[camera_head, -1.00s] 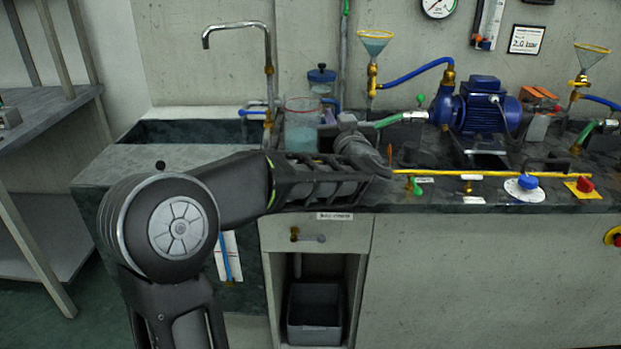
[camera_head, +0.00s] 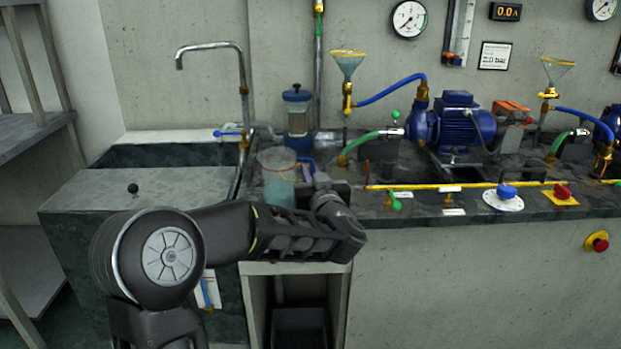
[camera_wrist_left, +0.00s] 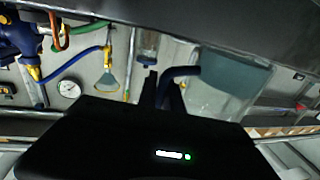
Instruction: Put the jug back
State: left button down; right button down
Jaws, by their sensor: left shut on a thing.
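The jug (camera_head: 277,180) is clear with pale blue-green liquid in it. It is upright in the head view, above or at the counter's front left part. Its lower end is hidden behind my left arm, so I cannot tell whether it touches the counter. My left gripper (camera_head: 315,182) is on its right side, shut on its blue handle. In the left wrist view, which is turned over, the fingers (camera_wrist_left: 166,90) close on the blue handle (camera_wrist_left: 182,72) beside the clear jug wall (camera_wrist_left: 228,88). My right gripper is not in view.
A blue-lidded canister (camera_head: 297,112) stands behind the jug. A tap (camera_head: 242,90) and sink (camera_head: 165,155) are to the left. A funnel (camera_head: 348,65), blue pump (camera_head: 457,122) and yellow bar (camera_head: 440,185) are to the right. An open bay with a dark bin (camera_head: 299,325) lies below.

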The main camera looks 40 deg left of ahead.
pick_arm(q)
jog(key=shift+f, duration=0.1)
jog(key=c, duration=2)
grip_release()
jog(key=shift+f, duration=0.1)
jog(key=o, duration=0.5)
jog(key=shift+r, duration=0.25)
jog(key=p+v, duration=0.1)
jog(key=v, duration=1.1)
